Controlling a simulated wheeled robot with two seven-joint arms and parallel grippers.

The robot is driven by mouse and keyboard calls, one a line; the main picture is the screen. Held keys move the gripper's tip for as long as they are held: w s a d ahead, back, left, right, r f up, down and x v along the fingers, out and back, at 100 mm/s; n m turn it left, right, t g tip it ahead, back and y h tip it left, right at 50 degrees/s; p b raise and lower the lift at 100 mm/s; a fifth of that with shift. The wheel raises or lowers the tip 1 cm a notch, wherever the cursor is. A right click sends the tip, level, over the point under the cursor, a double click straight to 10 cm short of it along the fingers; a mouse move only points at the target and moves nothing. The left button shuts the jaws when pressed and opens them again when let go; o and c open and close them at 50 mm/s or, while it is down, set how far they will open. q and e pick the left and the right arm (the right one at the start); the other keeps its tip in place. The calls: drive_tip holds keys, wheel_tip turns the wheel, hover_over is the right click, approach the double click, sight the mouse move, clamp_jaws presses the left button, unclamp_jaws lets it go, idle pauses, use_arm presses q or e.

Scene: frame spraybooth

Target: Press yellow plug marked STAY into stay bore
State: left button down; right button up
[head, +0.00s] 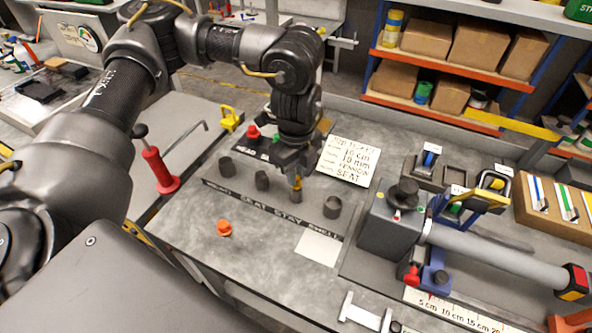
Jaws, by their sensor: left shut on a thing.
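My left gripper (294,172) points down over the bench, its fingers shut on the yellow plug (296,182). Only a small yellowish part of the plug shows between the fingertips; the STAY marking cannot be read. The stay bore (296,195), a short grey cylinder behind the word STAY on the dark label strip (272,215), is directly below the fingers. The plug appears at the bore's mouth, but I cannot tell how deep it sits. My right gripper is out of view.
Other grey bores (262,181) stand on both sides. An orange plug (224,229) rests in front of the strip, and a red one (253,132) behind. A written card (348,160) lies close right. A grey fixture with a long tube (495,255) fills the right side.

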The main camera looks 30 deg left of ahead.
use_arm(q)
drive_tip(key=shift+f+b, duration=0.35)
drive_tip(key=shift+f, duration=0.35)
drive_tip(key=c, duration=1.3)
unclamp_jaws()
wheel_tip(320, 180, up, 11)
drive_tip(key=shift+f+b, duration=0.1)
drive_tip(key=shift+b, duration=0.4)
